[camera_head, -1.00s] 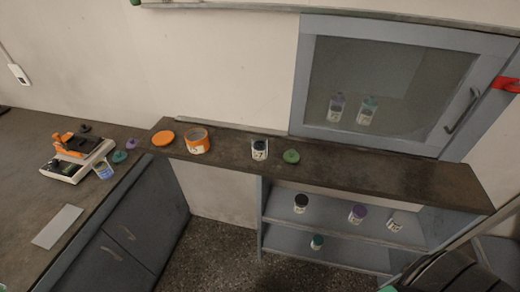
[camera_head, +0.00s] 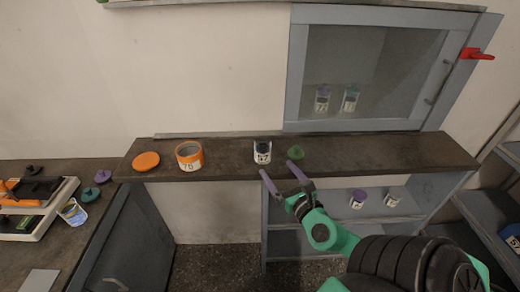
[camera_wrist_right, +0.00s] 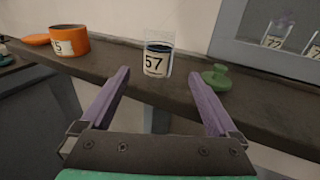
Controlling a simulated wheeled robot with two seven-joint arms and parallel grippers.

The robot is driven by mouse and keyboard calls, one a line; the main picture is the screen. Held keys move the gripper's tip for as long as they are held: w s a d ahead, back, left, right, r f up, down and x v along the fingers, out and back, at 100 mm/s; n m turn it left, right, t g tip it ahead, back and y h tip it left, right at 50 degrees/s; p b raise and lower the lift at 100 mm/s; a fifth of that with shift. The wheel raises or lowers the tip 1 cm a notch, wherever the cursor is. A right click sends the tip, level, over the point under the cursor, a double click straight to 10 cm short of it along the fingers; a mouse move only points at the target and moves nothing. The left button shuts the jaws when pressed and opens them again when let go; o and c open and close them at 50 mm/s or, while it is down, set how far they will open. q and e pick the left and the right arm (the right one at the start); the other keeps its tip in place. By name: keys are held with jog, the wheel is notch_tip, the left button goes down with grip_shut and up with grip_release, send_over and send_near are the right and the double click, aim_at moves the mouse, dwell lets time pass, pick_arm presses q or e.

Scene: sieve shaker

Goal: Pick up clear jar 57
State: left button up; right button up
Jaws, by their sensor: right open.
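Clear jar 57 (camera_head: 262,153) stands upright on the dark narrow shelf top. It is open at the top, holds something dark, and bears a white label. In the right wrist view jar 57 (camera_wrist_right: 157,61) stands beyond my fingertips, between their lines. My right gripper (camera_head: 279,173) is open and empty, in front of the jar and a little to its right, apart from it. Its two purple fingers also show in the right wrist view (camera_wrist_right: 160,82). A green lid (camera_head: 295,153) with a knob lies just right of the jar. My left gripper is not in view.
An orange jar (camera_head: 189,155) and an orange lid (camera_head: 146,161) stand left on the same shelf top (camera_head: 380,153). A glass-fronted cabinet (camera_head: 290,75) with two jars is behind. Lower shelves hold more jars. A scale (camera_head: 20,228) and blue-labelled jar (camera_head: 72,212) are far left.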

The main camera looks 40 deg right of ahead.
aim_at(266, 157)
jog(key=p+x, duration=0.1)
jog(key=x, duration=0.4)
jog(key=shift+w+a+r, duration=0.1)
jog(key=shift+w+r, duration=0.05)
jog(key=shift+w, duration=0.4)
jog(key=x, duration=0.1)
jog(key=p+x, duration=0.1)
jog(key=x, duration=0.2)
jog(key=shift+w+d+f, duration=0.2)
jog(key=shift+w+f, duration=0.2)
jog(key=shift+w, duration=0.05)
jog(key=c, duration=0.7)
grip_shut()
